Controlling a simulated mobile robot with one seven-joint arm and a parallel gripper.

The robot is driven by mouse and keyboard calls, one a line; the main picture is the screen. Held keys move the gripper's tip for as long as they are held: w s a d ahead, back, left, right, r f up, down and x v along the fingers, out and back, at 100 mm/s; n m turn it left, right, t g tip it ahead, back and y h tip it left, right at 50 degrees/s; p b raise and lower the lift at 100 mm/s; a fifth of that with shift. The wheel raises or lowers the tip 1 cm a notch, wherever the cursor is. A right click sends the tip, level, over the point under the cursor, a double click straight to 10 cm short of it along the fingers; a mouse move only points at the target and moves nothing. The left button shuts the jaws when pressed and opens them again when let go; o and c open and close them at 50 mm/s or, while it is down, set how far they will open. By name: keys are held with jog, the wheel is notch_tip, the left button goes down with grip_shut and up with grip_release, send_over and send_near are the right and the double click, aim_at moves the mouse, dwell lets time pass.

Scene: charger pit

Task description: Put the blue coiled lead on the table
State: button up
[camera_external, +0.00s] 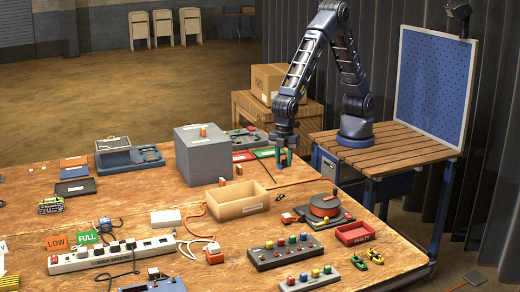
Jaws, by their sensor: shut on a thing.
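My gripper (283,158) hangs pointing down near the back right edge of the wooden table (130,195). It is shut on a small blue-teal thing, which appears to be the blue coiled lead (284,160). The fingers cover part of it, and its coils are too small to make out. A thin dark line runs down beside the gripper toward the table; I cannot tell whether it belongs to the lead. I also cannot tell whether the held thing touches the table.
A grey box (203,155) stands left of my gripper and a tan open tray (237,203) in front. An orange reel (323,207), a red tray (355,233) and a white power strip (110,254) lie nearer. Some bare wood shows at the left.

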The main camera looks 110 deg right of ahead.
jog(key=s+d+m, duration=0.2)
jog(key=d+m, duration=0.3)
jog(key=d, duration=1.6)
jog(key=m, duration=0.4)
send_over(267, 175)
jog(key=f, duration=0.1)
notch_tip(267, 175, down, 20)
jog(key=shift+s+d+r, duration=0.1)
jog(key=shift+s+d, duration=0.05)
jog(key=o, duration=1)
